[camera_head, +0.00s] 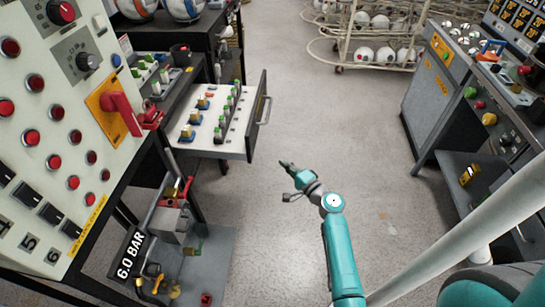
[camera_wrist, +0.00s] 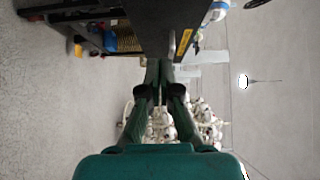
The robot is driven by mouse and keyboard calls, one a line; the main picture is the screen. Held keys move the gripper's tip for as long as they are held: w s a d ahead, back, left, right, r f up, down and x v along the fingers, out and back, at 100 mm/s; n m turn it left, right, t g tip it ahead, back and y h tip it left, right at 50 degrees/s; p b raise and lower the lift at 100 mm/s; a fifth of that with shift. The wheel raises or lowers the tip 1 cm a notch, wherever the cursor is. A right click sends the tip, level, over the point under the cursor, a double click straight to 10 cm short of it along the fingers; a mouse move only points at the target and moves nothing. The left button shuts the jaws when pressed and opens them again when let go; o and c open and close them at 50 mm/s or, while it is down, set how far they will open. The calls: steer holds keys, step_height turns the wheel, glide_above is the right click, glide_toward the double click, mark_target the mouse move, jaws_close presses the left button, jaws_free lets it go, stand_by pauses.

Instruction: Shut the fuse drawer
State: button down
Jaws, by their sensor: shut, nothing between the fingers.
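The fuse drawer (camera_head: 222,128) stands pulled out of the dark cabinet at the left in the head view. Its pale inside carries rows of fuses with green, blue and orange parts. Its dark front panel (camera_head: 257,112) has a bar handle (camera_head: 265,111) facing right. My gripper (camera_head: 284,164) is shut and empty, below and slightly right of the drawer front in the head picture, with a visible gap. In the wrist view my closed fingers (camera_wrist: 158,68) point up the picture towards a dark panel with a yellow label (camera_wrist: 183,42); I cannot tell whether that is the drawer.
A control panel (camera_head: 52,100) with red buttons and a red lever fills the left. A low stand marked 6.0 BAR (camera_head: 131,254) is below the drawer. A grey workbench (camera_head: 436,92) stands right, and a ball rack (camera_head: 378,45) behind. The floor between is clear.

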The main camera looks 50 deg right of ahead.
glide_toward(253, 143)
steer(key=w+d, duration=0.3)
steer(key=w, duration=0.1)
steer(key=w+a, duration=0.1)
steer(key=shift+w+a+f, duration=0.1)
steer(key=shift+w+a, duration=0.45)
steer(key=shift+w, duration=0.1)
